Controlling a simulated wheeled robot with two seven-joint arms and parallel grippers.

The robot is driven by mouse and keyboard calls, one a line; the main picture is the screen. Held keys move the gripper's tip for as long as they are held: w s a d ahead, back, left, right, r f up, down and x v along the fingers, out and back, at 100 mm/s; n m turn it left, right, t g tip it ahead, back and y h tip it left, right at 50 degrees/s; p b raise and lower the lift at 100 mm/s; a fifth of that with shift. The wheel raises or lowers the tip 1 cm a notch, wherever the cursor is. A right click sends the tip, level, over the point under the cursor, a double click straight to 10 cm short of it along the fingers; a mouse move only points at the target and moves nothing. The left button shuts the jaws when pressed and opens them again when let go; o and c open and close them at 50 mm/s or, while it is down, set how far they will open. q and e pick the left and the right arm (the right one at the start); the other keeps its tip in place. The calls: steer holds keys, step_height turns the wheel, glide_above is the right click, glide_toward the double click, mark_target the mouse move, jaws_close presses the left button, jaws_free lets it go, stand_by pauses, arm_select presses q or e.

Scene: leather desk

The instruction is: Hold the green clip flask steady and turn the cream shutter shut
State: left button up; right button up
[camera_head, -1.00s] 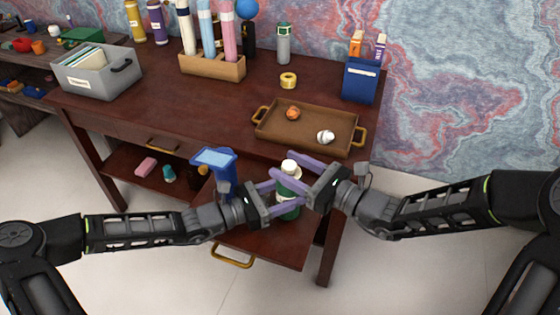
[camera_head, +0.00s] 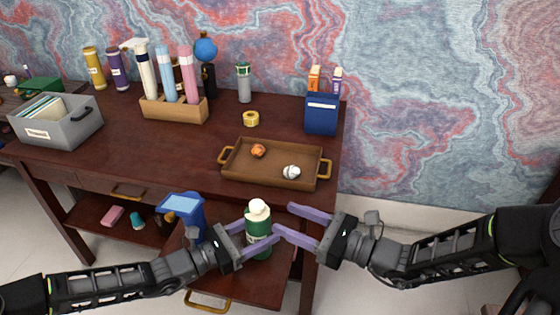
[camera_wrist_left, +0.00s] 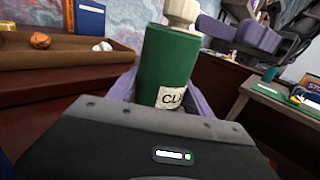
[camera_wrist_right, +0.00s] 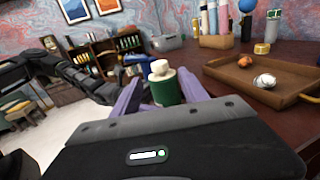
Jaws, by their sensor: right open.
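The green clip flask (camera_head: 258,232) stands upright over the pulled-out drawer, with a pale label partly visible in the left wrist view. The cream shutter (camera_head: 258,210) sits on its top; I cannot tell how far it is turned. My left gripper (camera_head: 259,236) has its purple fingers on both sides of the flask body and is shut on it; the flask also fills the middle of the left wrist view (camera_wrist_left: 168,62). My right gripper (camera_head: 284,219) is open and empty, just right of the shutter. In the right wrist view the shutter (camera_wrist_right: 161,68) appears between the spread fingers.
A blue device with a light screen (camera_head: 182,204) stands close left of the flask. A brown tray (camera_head: 228,168) with an orange and a white item lies on the desk behind. A blue box (camera_head: 321,118) stands at the back right. The open drawer (camera_head: 285,266) lies below.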

arm_select(q)
steer(key=o, duration=0.4)
steer(key=v, duration=1.2)
